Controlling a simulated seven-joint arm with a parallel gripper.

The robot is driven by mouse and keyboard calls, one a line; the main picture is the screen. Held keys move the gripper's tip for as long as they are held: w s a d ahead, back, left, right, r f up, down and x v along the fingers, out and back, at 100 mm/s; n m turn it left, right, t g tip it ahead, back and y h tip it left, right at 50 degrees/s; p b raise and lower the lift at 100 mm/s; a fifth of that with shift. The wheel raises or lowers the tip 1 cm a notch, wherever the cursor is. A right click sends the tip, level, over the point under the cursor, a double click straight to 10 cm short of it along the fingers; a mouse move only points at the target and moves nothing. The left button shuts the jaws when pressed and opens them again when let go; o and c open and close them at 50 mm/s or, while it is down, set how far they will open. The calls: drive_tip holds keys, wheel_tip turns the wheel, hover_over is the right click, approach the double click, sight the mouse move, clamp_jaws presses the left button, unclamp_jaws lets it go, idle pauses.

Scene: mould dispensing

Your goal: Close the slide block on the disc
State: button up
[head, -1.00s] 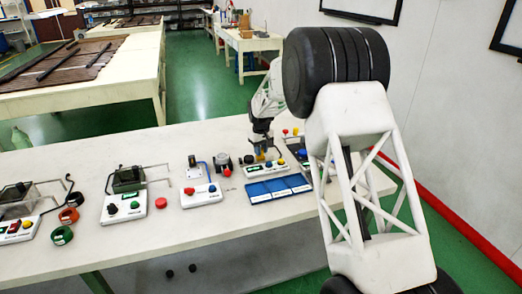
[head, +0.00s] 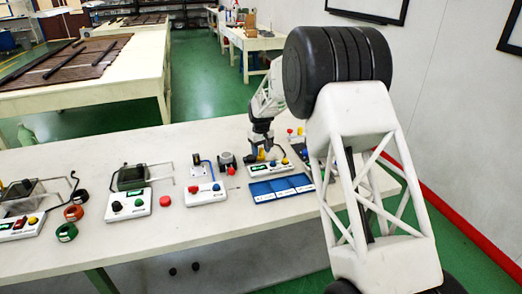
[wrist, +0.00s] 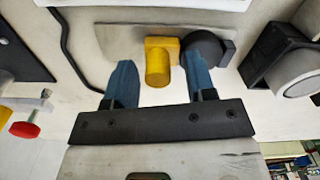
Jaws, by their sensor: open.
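Whether the fingers touch anything is unclear. In the head view my gripper (head: 265,152) is low over the table's back edge, and the yellow part is small there.
A blue tray (head: 283,195) and a white button box (head: 270,168) stand in front of my gripper. A black bent rod (wrist: 66,50) shows in the wrist view.

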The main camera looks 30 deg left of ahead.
sight(262, 149)
drive_tip(key=shift+r, duration=0.1)
drive_tip(key=shift+r, duration=3.8)
drive_tip(key=shift+w+d+f, duration=0.1)
drive_tip(key=shift+w+d, duration=0.05)
drive_tip(key=shift+d, duration=0.15)
drive_tip(key=c, duration=0.6)
drive_tip(key=w+d+g+y, duration=0.1)
drive_tip(key=d, duration=0.1)
drive_tip(key=w+d+f+m+g+y, duration=0.1)
drive_tip(key=w+d+m+g, duration=0.1)
drive_tip(key=d, duration=0.1)
drive_tip(key=shift+d+f+y, duration=0.2)
drive_tip(key=shift+d+y, duration=0.15)
drive_tip(key=shift+y, duration=0.05)
clamp_jaws()
drive_tip(key=w+d+r+m+g+y, duration=0.1)
drive_tip(key=w+d+m+g+y, duration=0.1)
drive_tip(key=w+d+y, duration=0.3)
drive_tip(key=shift+d+m, duration=0.6)
drive_tip(key=shift+d, duration=0.25)
